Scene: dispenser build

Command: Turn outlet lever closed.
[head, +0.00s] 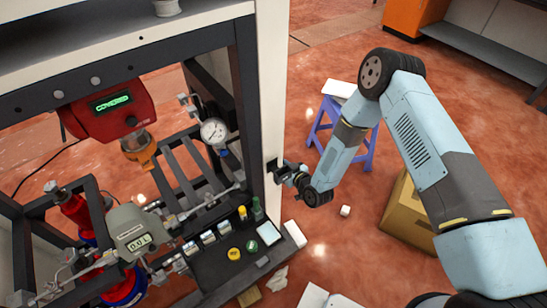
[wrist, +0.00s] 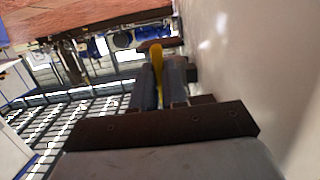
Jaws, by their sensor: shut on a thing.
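My gripper (head: 275,167) is at the edge of the white post of the frame in the head view. In the wrist view my gripper (wrist: 161,88) has its two dark fingers close together around a narrow yellow piece (wrist: 156,52), which looks like the outlet lever's handle. The yellow piece sticks out beyond the fingertips. The lever's pivot and its turn angle cannot be made out. In the head view the lever is not distinguishable, hidden behind the post and my gripper.
The white post (head: 272,90) stands right beside my gripper; a pale surface (wrist: 260,70) fills the wrist view's right side. A pressure gauge (head: 213,131), a red unit reading "COVERED" (head: 112,106) and a grey display unit (head: 138,228) are inside the frame. A blue stool (head: 345,135) stands behind my arm.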

